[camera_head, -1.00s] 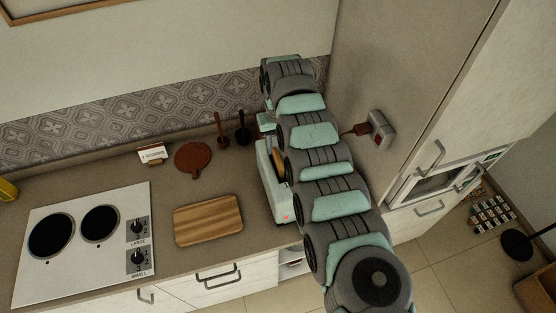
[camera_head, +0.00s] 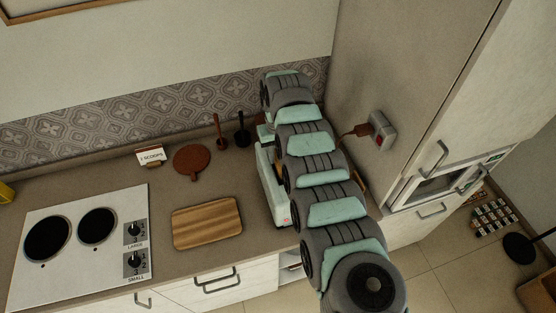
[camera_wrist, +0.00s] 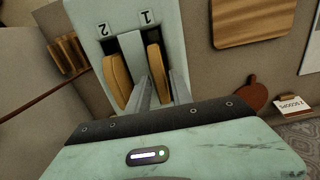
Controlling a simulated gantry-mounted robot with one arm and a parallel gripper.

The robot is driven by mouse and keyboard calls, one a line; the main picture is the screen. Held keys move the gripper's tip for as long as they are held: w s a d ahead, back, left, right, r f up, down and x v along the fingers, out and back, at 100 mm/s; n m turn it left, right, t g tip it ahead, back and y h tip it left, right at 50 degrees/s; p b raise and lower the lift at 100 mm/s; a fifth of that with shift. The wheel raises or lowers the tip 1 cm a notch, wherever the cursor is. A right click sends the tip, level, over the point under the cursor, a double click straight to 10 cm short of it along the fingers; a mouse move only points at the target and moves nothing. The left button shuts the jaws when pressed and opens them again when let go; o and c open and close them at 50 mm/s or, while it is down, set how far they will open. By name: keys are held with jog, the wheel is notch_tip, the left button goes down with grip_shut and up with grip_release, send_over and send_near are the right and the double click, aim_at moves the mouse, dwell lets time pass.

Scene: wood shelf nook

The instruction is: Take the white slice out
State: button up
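The mint toaster (camera_wrist: 100,22) fills the top middle of the wrist view, with two slots marked 2 and 1. A tan slice (camera_wrist: 116,79) stands in slot 2, and another tan slice (camera_wrist: 156,66) stands in slot 1. Neither looks clearly white in this light. My gripper (camera_wrist: 160,78) is over slot 1, its two fingers apart, one on each side of that slice. I cannot tell whether they touch it. In the head view the toaster (camera_head: 268,188) is partly hidden behind my arm, and my gripper and both slices are hidden.
A wooden board (camera_head: 207,223) lies left of the toaster, beside the hob (camera_head: 80,240). A round brown board (camera_head: 192,160), a "2 scoops" card (camera_head: 150,155) and two utensils stand near the back wall.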

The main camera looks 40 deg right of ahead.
grip_shut()
jog(key=shift+r, duration=0.1)
notch_tip(320, 180, up, 9)
jog(key=p, duration=0.3)
dwell(0.4)
